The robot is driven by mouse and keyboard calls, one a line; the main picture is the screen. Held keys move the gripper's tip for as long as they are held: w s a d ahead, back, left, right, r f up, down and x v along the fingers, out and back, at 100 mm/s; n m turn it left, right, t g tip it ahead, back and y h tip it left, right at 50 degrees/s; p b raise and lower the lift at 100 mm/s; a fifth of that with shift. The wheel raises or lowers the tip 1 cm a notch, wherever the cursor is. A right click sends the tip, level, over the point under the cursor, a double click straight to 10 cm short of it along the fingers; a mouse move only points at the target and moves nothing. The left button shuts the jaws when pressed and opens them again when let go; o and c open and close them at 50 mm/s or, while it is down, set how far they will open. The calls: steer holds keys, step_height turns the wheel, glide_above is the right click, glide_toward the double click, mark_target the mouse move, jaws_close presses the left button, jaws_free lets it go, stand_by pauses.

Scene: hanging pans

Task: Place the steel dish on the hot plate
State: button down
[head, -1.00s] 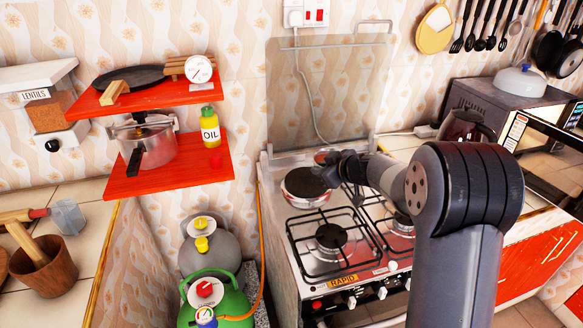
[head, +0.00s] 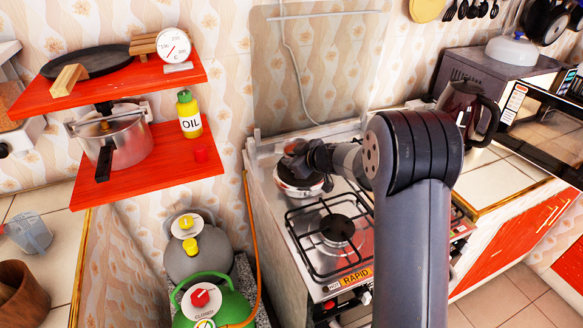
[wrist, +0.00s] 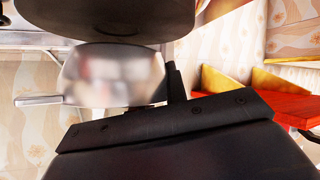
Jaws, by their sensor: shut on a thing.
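My gripper (head: 298,160) is over the back-left part of the stove in the head view and is shut on the steel dish. The dish shows in the wrist view as a shiny, curved steel surface (wrist: 112,75) with a flat tab sticking out to the left. Its outline is hard to make out in the head view. The hot plate (head: 300,191), a round dark disc with a silver rim, lies directly below my gripper, which hides its far part. I cannot tell whether the dish touches it.
A gas burner with a black grate (head: 338,231) is in front of the hot plate. Red shelves (head: 135,178) hold a pressure cooker and an oil bottle to the left. A dark kettle (head: 466,108) stands to the right. The stove's raised glass lid (head: 330,70) is behind.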

step_height(320, 180, down, 2)
steer(key=c, duration=1.4)
jaws_free()
steer(key=shift+d+r, duration=0.1)
steer(key=shift+r, duration=0.05)
steer(key=p+v, duration=0.1)
steer(key=v, duration=1.1)
